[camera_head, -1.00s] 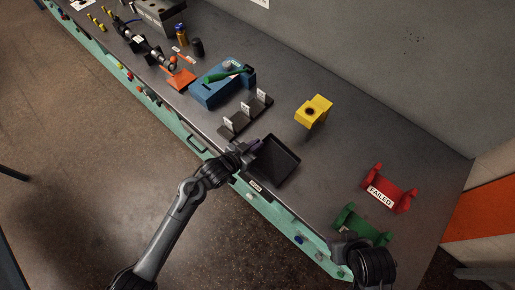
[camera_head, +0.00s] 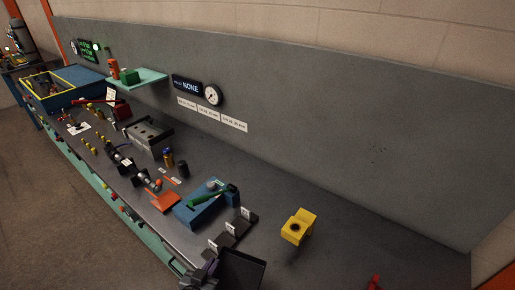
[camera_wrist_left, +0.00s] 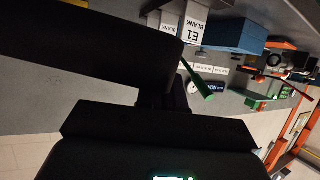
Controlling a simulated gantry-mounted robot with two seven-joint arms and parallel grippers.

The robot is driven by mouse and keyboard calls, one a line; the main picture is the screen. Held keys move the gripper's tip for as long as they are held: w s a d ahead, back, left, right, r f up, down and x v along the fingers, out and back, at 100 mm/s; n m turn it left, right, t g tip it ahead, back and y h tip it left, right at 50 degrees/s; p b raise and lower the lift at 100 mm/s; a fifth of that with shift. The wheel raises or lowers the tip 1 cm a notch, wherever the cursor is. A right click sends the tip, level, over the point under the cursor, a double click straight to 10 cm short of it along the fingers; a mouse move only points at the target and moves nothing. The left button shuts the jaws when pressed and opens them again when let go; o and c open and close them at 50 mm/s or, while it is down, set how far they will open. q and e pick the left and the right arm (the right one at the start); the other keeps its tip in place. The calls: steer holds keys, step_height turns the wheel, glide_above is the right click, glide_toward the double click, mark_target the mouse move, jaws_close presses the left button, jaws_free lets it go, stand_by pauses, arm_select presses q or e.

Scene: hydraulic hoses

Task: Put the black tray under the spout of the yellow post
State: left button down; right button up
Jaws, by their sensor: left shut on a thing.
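The black tray (camera_head: 241,270) is at the bottom edge of the head view, cut off by the frame. Its near part is hidden. My left gripper (camera_head: 204,273) is shut on the tray at its left side. In the left wrist view the tray shows as a large dark slab (camera_wrist_left: 85,45) at the upper left, next to my left gripper (camera_wrist_left: 165,95). My right gripper is out of view.
Black holders with white labels (camera_head: 233,231) stand just above the tray. A blue block with a green-handled tool (camera_head: 206,205) lies farther left. Bare bench (camera_head: 370,258) lies right of the yellow post. The grey back wall (camera_head: 370,150) runs behind.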

arm_select(q)
steer(key=a+r+n+y, duration=0.3)
steer(key=a+y, duration=0.1)
steer(key=a, duration=0.4)
steer(key=s+r+p, duration=0.4)
steer(key=r+p, duration=0.6)
steer(key=p, duration=0.1)
steer(key=s+r+p, duration=0.4)
steer(key=r+p, duration=0.6)
steer(key=p, duration=0.2)
steer(key=shift+s+d+r+t, duration=0.15)
steer(key=shift+s+d+t, duration=0.15)
steer(key=shift+s, duration=0.05)
